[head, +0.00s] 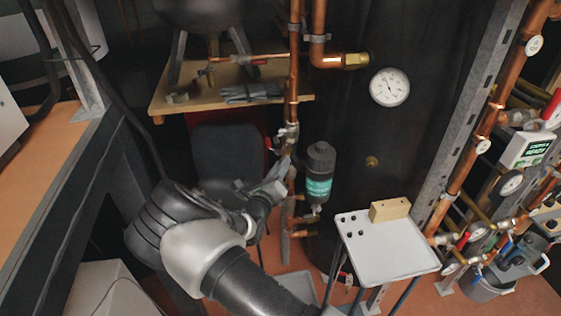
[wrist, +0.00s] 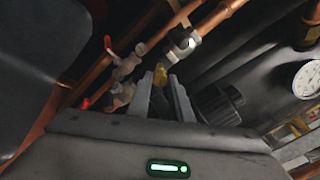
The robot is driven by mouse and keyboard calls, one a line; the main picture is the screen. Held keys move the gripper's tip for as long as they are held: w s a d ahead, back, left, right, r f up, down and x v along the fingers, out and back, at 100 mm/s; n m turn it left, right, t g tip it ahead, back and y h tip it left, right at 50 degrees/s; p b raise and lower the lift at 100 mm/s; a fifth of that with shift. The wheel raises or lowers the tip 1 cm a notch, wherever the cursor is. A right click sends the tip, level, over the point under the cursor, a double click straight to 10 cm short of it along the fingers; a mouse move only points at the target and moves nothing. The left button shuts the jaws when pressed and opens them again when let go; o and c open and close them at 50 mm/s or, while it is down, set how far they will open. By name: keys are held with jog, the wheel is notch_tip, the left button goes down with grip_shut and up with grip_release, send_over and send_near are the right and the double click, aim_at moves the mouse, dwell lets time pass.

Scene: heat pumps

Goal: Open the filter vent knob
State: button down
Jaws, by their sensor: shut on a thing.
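The filter is a dark canister with a ribbed black cap and a teal label (head: 319,186), upright beside the copper riser in the head view. Its black ribbed body also shows right of the fingers in the wrist view (wrist: 217,102). My gripper (head: 283,170) reaches in from the lower left, just left of the filter. In the wrist view its two grey fingers (wrist: 164,92) are close together around a small yellow piece, which looks like the vent knob (wrist: 160,76). The fingers hide most of it, and the head view does not show it clearly.
A copper riser (head: 293,80) with valve fittings runs close behind my gripper. A round gauge (head: 390,87) sits on the black tank (head: 370,130). A white tray table (head: 390,259) with a wooden block (head: 390,209) stands to the right. A dark chair (head: 225,150) is behind my arm.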

jog(key=shift+n+p, duration=2)
jog(key=shift+n, duration=5.7)
jog(key=c, duration=1.6)
grip_release()
jog(key=shift+s+a, duration=0.1)
jog(key=shift+s, duration=0.05)
jog(key=v, duration=1.7)
jog(key=shift+s, duration=0.1)
